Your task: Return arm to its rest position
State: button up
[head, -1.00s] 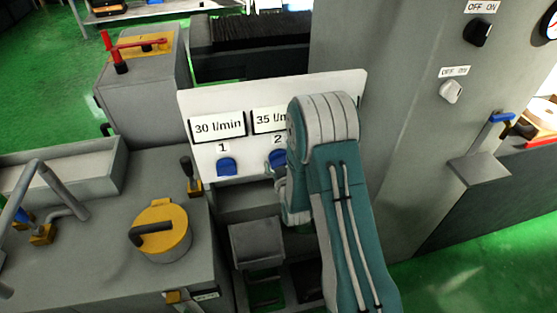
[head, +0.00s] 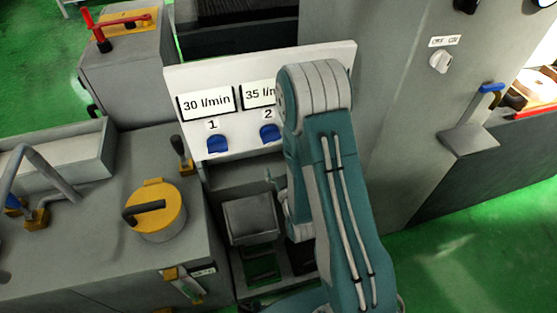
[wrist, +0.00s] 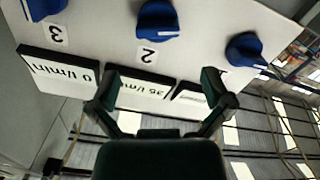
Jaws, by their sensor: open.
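My gripper (wrist: 160,98) is open in the wrist view, with nothing between its two dark green fingers. The view is upside down, and the fingers overlap the white flow panel (wrist: 205,35) in the picture. Blue knob 1 (wrist: 244,48), knob 2 (wrist: 156,20) and knob 3 (wrist: 46,8) show beyond the fingertips, apart from them. In the head view my folded arm hides the right part of the panel (head: 185,85). Knob 1 (head: 217,143) and knob 2 (head: 269,133) are visible left of the arm. The gripper is mostly hidden there, below knob 2.
A grey cabinet (head: 385,130) with a white switch (head: 440,60) stands right of the arm. A blue-handled lever (head: 490,90) sits above a small shelf (head: 468,140). At left is a grey tank with a yellow cap (head: 160,210). Green floor (head: 470,250) is open at lower right.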

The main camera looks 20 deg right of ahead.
dwell(0.3)
notch_tip(320, 180, up, 14)
jog(key=s+m+g, duration=0.1)
jog(key=m+g, duration=0.1)
jog(key=g, duration=0.4)
jog(key=s+r+m+g, duration=0.1)
jog(key=s+r+g, duration=0.2)
jog(key=s, duration=0.7)
jog(key=s+r+m+g, duration=0.1)
jog(key=s+r+g, duration=0.2)
jog(key=s+r, duration=0.3)
jog(key=s, duration=0.5)
jog(key=shift+r, duration=0.15)
dwell(3.2)
